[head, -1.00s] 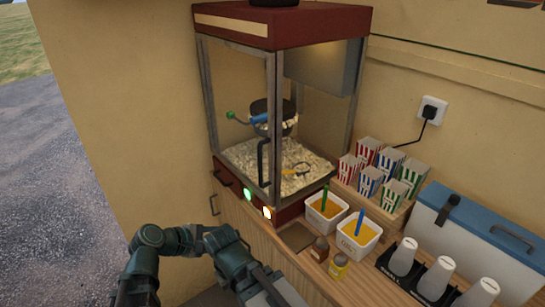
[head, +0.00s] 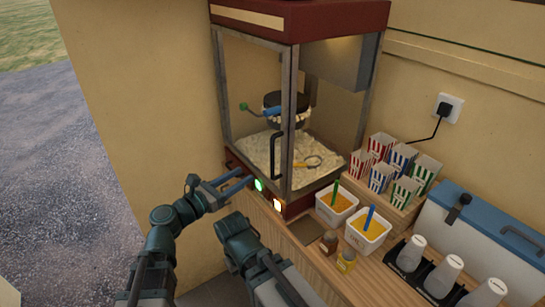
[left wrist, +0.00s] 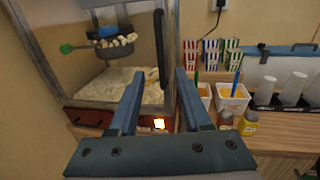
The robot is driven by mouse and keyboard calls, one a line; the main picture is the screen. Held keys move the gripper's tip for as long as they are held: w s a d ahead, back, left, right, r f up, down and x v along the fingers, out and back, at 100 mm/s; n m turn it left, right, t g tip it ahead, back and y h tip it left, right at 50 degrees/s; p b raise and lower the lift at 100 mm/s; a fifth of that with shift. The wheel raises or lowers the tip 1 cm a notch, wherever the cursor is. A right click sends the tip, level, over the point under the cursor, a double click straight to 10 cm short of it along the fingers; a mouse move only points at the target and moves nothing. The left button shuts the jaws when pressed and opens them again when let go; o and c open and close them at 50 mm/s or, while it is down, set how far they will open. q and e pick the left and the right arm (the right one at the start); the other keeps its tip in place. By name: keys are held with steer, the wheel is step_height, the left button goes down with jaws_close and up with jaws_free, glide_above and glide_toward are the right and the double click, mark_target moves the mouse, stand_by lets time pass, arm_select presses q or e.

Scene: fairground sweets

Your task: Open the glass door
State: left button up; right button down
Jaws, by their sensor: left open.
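The glass door (head: 247,90) is the front pane of the red popcorn machine and looks shut. Its black upright handle (head: 275,155) is on the door's right side; it also shows in the left wrist view (left wrist: 160,48). My left gripper (head: 245,179) is in front of the machine's red base, left of and below the handle. In the left wrist view its two fingers (left wrist: 158,76) are apart with nothing between them, and the handle stands beyond their gap, apart from them. My right gripper is not seen.
A green light (head: 258,184) and an orange light (head: 277,204) are on the base. Right of the machine, two white tubs (head: 368,233), bottles (head: 346,262) and striped popcorn boxes (head: 381,177) stand on the wooden counter. A blue-lidded cooler (head: 475,215) is farther right.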

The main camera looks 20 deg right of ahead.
arm_select(q)
glide_above(272, 175)
steer(key=shift+w+d, duration=0.2)
steer(key=shift+w, duration=0.15)
jaws_close()
stand_by(0.4)
stand_by(1.1)
